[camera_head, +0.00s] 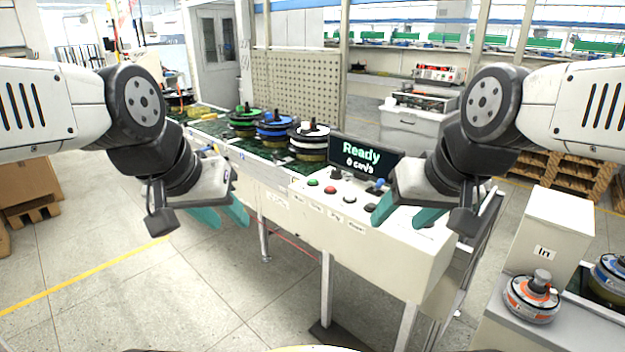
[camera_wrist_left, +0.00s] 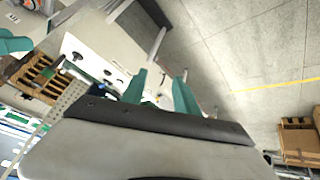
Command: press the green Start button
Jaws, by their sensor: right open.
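The green button (camera_head: 313,183) is on the left part of the white control console (camera_head: 388,252), beside a red button (camera_head: 330,190). In the head view my left gripper (camera_head: 222,214) is left of the console, apart from the green button, open and empty. My right gripper (camera_head: 404,212) is open, in front of the console's right part, and covers some of its top. In the left wrist view, my left gripper's teal fingers (camera_wrist_left: 160,92) are apart, with part of the console behind them. I cannot make out the green button there.
A display (camera_head: 362,158) reading "Ready" and "0 cm/s" stands behind the buttons. A conveyor (camera_head: 205,126) carries several hub motors. A box marked "In" (camera_head: 548,240) and an orange-ringed motor (camera_head: 532,297) are at the lower right. Floor at the left front is clear.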

